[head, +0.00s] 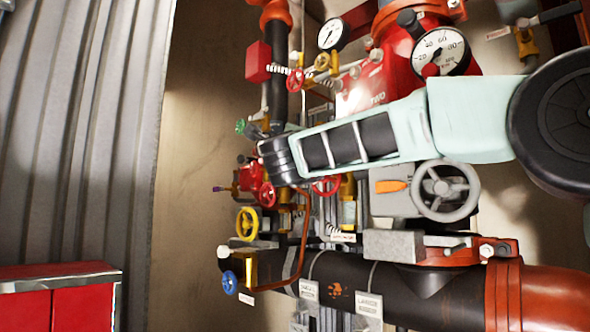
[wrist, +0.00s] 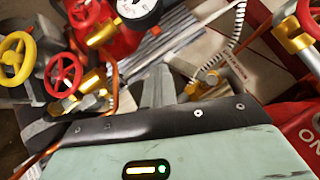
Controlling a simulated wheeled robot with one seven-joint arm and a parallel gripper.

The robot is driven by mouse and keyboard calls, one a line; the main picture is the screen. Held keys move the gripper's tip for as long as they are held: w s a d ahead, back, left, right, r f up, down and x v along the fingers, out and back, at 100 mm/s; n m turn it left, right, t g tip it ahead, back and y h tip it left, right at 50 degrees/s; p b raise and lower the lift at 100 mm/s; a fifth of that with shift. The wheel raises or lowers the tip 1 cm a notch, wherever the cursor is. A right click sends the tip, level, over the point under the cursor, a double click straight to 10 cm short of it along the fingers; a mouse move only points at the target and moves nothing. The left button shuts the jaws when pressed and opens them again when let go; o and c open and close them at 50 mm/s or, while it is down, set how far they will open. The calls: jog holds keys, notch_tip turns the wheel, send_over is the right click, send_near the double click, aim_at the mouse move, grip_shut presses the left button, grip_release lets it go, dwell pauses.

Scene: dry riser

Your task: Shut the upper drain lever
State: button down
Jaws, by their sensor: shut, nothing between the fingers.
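My gripper shows in the wrist view (wrist: 158,82), with its grey fingers together and nothing between them. In the head view its fingers are hidden behind the end of my arm, among the valves left of centre. I cannot tell for sure which part is the upper drain lever. A small lever with a purple tip (head: 222,189) sticks out left, below and left of my arm's end. A dark-handled lever on a brass valve (head: 527,40) is at the top right, far from my gripper. A brass fitting (wrist: 205,80) lies right of my fingers in the wrist view, apart from them.
Yellow (head: 247,223), blue (head: 229,283) and red (head: 266,195) handwheels crowd below my arm's end. A grey handwheel (head: 446,191) is below my forearm. Gauges (head: 441,51) sit above. A thick black pipe (head: 400,290) crosses the bottom. A red cabinet (head: 55,300) stands lower left.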

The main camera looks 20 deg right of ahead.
jog(key=shift+w+a+r+m+t+h+b, duration=0.1)
jog(key=shift+w+r+m+t+h+b, duration=0.15)
jog(key=shift+m+h+b, duration=0.65)
jog(key=shift+w+a+r+m+t+h+b, duration=0.2)
jog(key=shift+m+h+b, duration=0.35)
jog(key=shift+m+b, duration=0.55)
jog(key=shift+w+a+r+m+t+h+b, duration=0.1)
jog(key=shift+w+r+m+t+h+b, duration=0.15)
jog(key=shift+m+h+b, duration=0.75)
jog(key=shift+n+y, duration=0.3)
jog(key=shift+y, duration=0.15)
jog(key=shift+b, duration=0.35)
